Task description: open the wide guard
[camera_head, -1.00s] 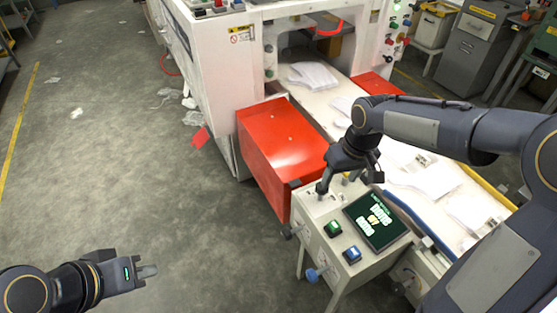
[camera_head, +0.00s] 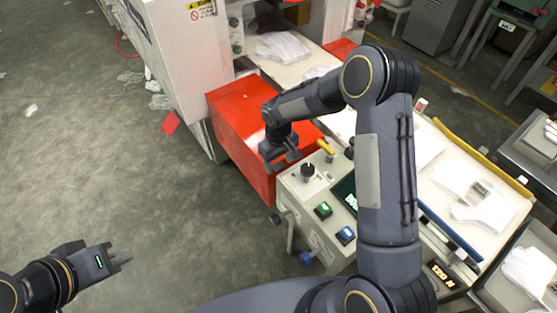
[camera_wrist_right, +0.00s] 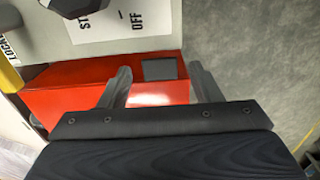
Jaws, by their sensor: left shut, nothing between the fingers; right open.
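The wide guard appears to be the large red box-like cover (camera_head: 237,112) on the near side of the white machine. Its lid looks down. In the right wrist view its red face (camera_wrist_right: 60,105) carries a dark grey rectangular piece (camera_wrist_right: 160,69). My right gripper (camera_head: 280,160) is open above the guard's near right end, beside the control panel. In the right wrist view its fingers (camera_wrist_right: 160,82) stand either side of the dark piece; contact cannot be told. My left gripper (camera_head: 124,257) is shut and empty, over the floor at lower left.
The control panel (camera_head: 293,190) has a black knob (camera_head: 308,170), a yellow lever (camera_head: 326,147), and green (camera_head: 323,210) and blue (camera_head: 346,235) buttons. My right arm hides part of its screen. White gloves (camera_head: 470,190) lie on the table at right. Floor at left is mostly clear.

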